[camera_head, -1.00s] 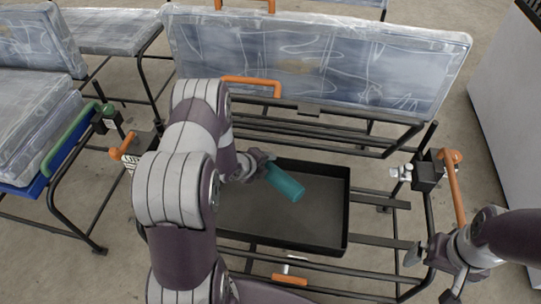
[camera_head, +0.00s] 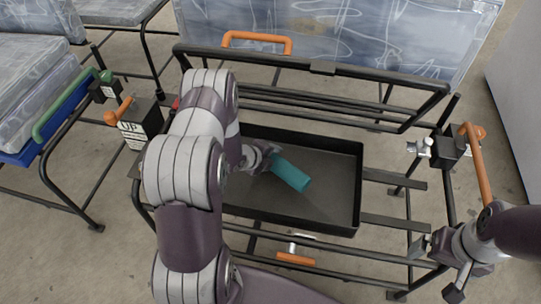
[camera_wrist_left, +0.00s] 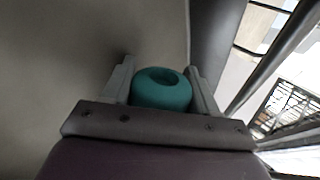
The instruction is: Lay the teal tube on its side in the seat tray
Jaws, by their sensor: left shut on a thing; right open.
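The teal tube (camera_head: 291,174) is over the black seat tray (camera_head: 318,212), tilted, with its far end pointing to the lower right. My left gripper (camera_head: 268,160) is shut on the tube's upper left end. In the left wrist view the tube's open round end (camera_wrist_left: 160,90) sits between the two fingers. I cannot tell whether the tube touches the tray floor. The tray's left part is hidden behind my left arm. My right gripper (camera_head: 441,268) is open and empty at the right, outside the tray near the frame.
A black tubular seat frame surrounds the tray, with an orange handle (camera_head: 480,165) at the right and another (camera_head: 296,260) in front. A box marked UP (camera_head: 139,122) is at the left. A wrapped seat cushion (camera_head: 335,35) stands behind. The tray's right floor is clear.

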